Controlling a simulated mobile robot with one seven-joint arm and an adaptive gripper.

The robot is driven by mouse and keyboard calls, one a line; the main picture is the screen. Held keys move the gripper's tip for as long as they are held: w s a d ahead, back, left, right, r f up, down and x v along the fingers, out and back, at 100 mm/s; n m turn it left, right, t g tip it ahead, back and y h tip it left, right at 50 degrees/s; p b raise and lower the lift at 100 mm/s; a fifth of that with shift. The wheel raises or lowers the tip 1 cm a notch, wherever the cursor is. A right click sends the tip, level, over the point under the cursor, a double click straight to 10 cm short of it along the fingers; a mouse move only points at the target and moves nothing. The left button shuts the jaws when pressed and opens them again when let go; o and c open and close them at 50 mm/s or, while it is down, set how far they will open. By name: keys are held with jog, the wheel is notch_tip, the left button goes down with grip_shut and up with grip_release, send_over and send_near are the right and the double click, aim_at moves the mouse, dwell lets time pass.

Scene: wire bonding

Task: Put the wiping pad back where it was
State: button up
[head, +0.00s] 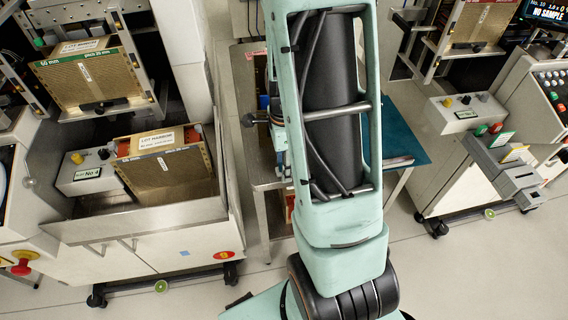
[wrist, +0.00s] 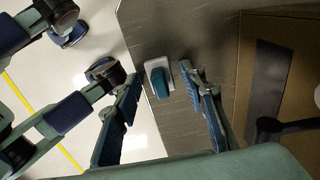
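A small teal block on a white base, which looks like the wiping pad (wrist: 160,84), sits on a grey steel surface (wrist: 185,30) in the wrist view. I cannot tell whether the white base is part of the pad or a holder under it. My gripper (wrist: 161,74) is open, with one blue-padded finger to the left of the pad and one to the right. Gaps show between the fingers and the pad. In the head view my arm hides most of the steel table (head: 238,90), and I cannot make out the pad there.
A brown box-like thing (wrist: 295,45) with a dark strip lies close right of the gripper in the wrist view. The steel surface ends at the left, above open floor. In the head view, machines with brown magazines (head: 165,172) stand left and right. A teal mat (head: 402,135) shows right of my arm.

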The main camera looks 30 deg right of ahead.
jog(key=shift+r, duration=0.1)
notch_tip(320, 180, up, 12)
jog(key=p, duration=0.3)
jog(key=shift+w+r, duration=0.1)
dwell(0.6)
